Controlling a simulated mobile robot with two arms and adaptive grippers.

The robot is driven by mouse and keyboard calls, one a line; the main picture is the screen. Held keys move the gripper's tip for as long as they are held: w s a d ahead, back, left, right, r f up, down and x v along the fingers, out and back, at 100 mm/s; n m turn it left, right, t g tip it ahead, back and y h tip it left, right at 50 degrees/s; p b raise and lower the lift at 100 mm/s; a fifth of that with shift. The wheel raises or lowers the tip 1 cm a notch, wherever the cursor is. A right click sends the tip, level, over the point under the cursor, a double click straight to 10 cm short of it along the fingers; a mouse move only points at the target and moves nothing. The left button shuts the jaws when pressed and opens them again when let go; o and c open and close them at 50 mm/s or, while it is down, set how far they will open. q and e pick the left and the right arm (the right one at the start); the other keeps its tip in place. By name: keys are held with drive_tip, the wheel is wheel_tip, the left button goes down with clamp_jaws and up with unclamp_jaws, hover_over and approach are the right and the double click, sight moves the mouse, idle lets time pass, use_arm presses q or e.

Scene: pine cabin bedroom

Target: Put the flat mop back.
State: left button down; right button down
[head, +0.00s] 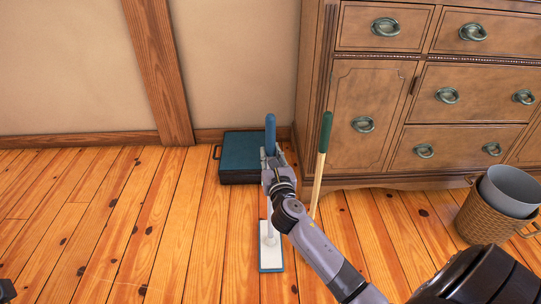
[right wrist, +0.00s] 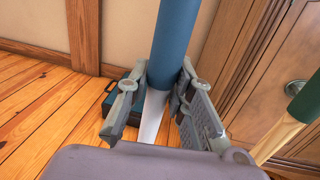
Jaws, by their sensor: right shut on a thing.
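The flat mop stands upright, its white head with a blue edge (head: 270,254) at the wooden floor. Its white shaft rises to a blue grip (head: 270,130), which also shows large in the right wrist view (right wrist: 174,45). My right gripper (head: 270,158) is shut around the mop's handle near the lower end of the blue grip, with one finger on each side (right wrist: 158,100). The gripper and arm hide part of the shaft. My left gripper cannot be made out in these views.
A dark teal case (head: 236,157) lies by the wall behind the mop. A green-topped wooden handle (head: 323,140) stands right of it, its lower end hidden by my arm. A wooden dresser (head: 358,95) and a wicker basket (head: 482,222) holding a grey bucket (head: 510,190) are right.

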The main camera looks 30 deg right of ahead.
drive_tip(key=c, duration=1.4)
unclamp_jaws()
drive_tip(key=shift+f, duration=0.1)
